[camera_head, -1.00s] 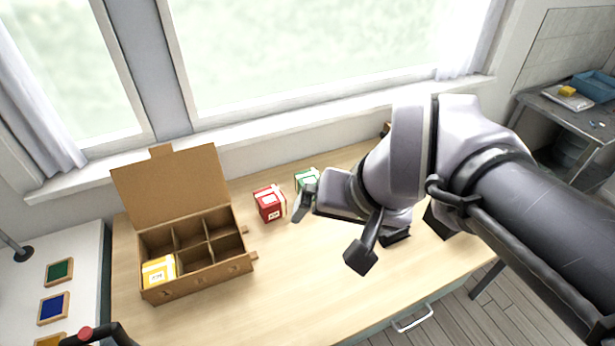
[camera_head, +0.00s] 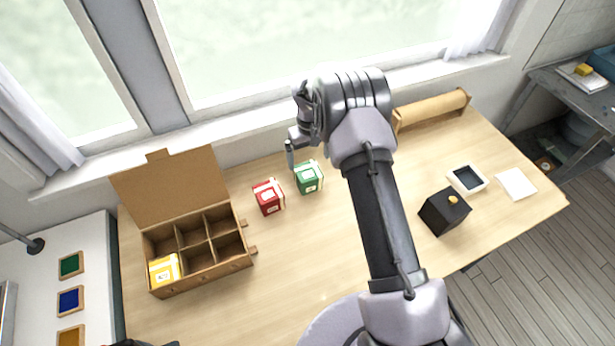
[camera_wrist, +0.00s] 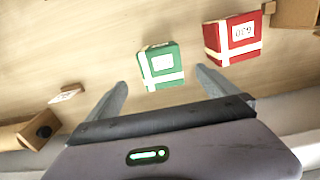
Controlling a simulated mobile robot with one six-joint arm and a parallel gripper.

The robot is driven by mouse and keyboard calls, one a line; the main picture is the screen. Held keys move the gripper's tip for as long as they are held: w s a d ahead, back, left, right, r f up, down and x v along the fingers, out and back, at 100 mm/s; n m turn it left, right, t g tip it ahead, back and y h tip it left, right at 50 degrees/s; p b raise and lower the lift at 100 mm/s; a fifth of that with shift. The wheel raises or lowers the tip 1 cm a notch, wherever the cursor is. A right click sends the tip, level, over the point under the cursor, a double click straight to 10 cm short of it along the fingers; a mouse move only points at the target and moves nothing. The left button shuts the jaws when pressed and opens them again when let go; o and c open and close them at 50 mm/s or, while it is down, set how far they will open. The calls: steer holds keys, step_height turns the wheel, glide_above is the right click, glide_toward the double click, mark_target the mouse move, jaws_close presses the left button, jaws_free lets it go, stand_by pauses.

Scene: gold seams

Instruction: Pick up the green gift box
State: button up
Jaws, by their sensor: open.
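The green gift box (camera_head: 309,179) has a pale ribbon and a white label and sits upright on the wooden table, just right of the red gift box (camera_head: 268,197). In the wrist view the green gift box (camera_wrist: 160,66) lies beyond my fingertips, roughly between their lines, and the red gift box (camera_wrist: 233,38) is to its right. My gripper (camera_head: 298,158) is above the table on the window side of the green box. In the wrist view my gripper (camera_wrist: 160,80) is open and empty, its two fingers spread wide and apart from both boxes.
A cardboard box with compartments (camera_head: 204,275) stands open at left with a yellow gift box (camera_head: 164,270) in one compartment. A black box (camera_head: 444,211), a small white tray (camera_head: 467,179) and a brown paper roll (camera_head: 432,108) are at right. The table front is clear.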

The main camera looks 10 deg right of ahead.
mark_target(308, 171)
step_height(308, 171, down, 8)
steer(key=shift+w+a+b, duration=0.15)
steer(key=shift+b, duration=0.4)
steer(key=shift+r, duration=0.1)
steer(key=c, duration=1.7)
steer(key=shift+c, duration=0.2)
